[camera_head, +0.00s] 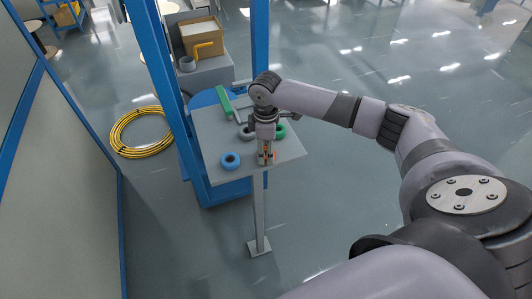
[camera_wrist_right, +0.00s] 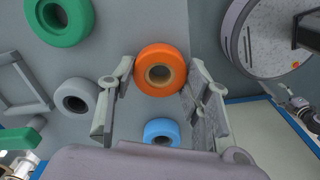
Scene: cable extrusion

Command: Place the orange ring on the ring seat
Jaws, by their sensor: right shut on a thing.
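My right gripper (camera_head: 267,157) points down at the small grey table and is shut on the orange ring. In the right wrist view the orange ring (camera_wrist_right: 160,52) sits between the two fingertips (camera_wrist_right: 157,80), with its open centre facing the camera. In the head view the fingers hide most of it; I cannot tell if it touches the tabletop. I cannot make out the ring seat for certain in either view.
The grey table (camera_head: 290,152) also holds a blue ring (camera_head: 230,160), a grey ring (camera_head: 246,132), a green ring (camera_head: 280,131) and a green-handled tool (camera_head: 224,101). Blue posts (camera_head: 158,60) rise behind it. A yellow cable coil (camera_head: 142,132) lies on the floor; the floor at right is clear.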

